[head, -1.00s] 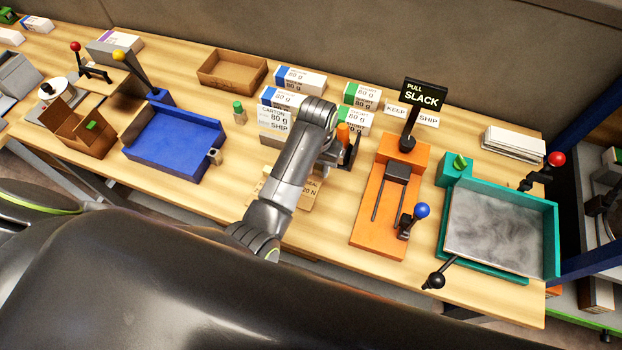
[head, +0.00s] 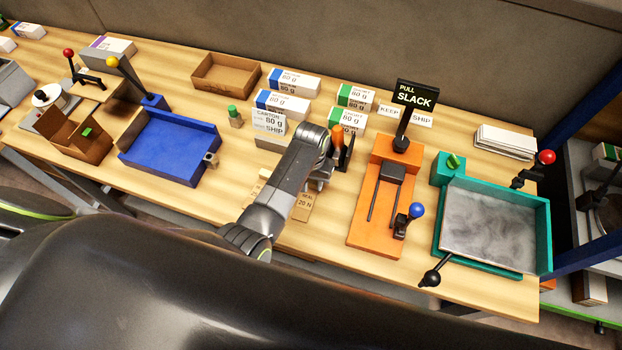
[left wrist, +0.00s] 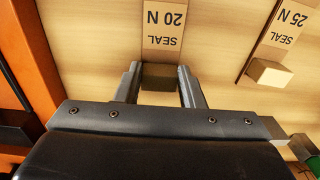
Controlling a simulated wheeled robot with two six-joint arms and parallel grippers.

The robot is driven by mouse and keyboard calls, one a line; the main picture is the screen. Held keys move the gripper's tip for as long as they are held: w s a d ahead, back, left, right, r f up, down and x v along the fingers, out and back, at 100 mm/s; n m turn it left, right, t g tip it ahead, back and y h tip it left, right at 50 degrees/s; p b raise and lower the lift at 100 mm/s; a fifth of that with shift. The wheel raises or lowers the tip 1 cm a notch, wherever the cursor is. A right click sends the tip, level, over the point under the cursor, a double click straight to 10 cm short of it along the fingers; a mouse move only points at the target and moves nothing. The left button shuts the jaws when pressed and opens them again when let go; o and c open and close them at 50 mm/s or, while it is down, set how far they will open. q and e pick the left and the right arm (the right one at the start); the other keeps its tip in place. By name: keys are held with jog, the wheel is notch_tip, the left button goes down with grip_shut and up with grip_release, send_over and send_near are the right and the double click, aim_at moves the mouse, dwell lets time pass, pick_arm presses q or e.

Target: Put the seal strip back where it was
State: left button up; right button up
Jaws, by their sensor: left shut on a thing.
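My left gripper (left wrist: 160,85) has its two fingers on either side of the brown block end of the seal strip marked 20 N (left wrist: 163,38) and is shut on it. The strip points away from the gripper, its label reading upside down in the left wrist view. I cannot tell whether the strip touches the wood. A second strip, marked 25 N (left wrist: 290,18), lies apart from it. My right gripper is not in view.
The orange tensioner (head: 366,224) with the PULL SLACK sign (head: 415,95) stands just right of the gripper. A CARTON 80 g SHIP card (head: 269,122) stands behind the arm. A blue tray (head: 168,150) is left, a teal tray (head: 543,235) right.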

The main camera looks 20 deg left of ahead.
aim_at(311, 183)
pick_arm(q)
jog(key=o, duration=1)
jog(key=shift+o, duration=0.2)
notch_tip(311, 183, up, 12)
jog(key=b, duration=0.2)
jog(key=shift+r, duration=0.15)
